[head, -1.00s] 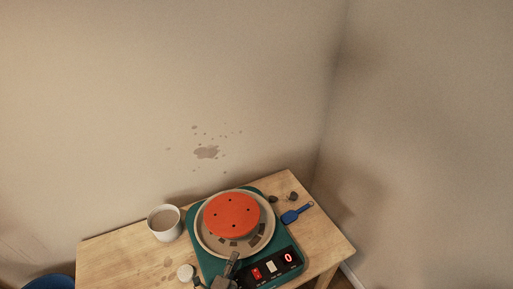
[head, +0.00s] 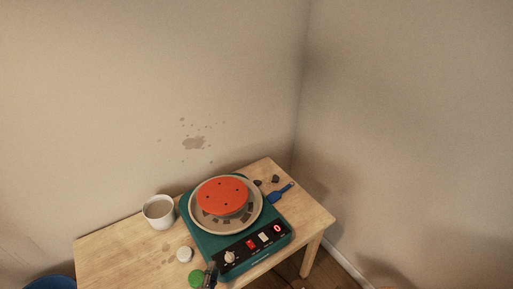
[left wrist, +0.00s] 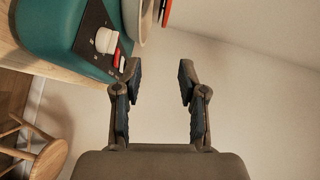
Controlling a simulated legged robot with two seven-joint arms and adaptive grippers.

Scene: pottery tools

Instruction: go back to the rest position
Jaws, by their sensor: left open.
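The pottery wheel (head: 201,240) is a teal box with a control panel, a pale splash pan (head: 246,222) and an orange disc (head: 222,195). It stands on a wooden table (head: 110,251). The wheel also shows at upper left in the left wrist view (left wrist: 62,35). My right gripper is in neither view.
A white mug (head: 159,213) stands left of the wheel. A small white round piece (head: 184,254) and a green round thing (head: 196,279) are near the front. A blue tool (head: 281,192) lies right of the wheel. A stool (left wrist: 45,155) stands on the floor.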

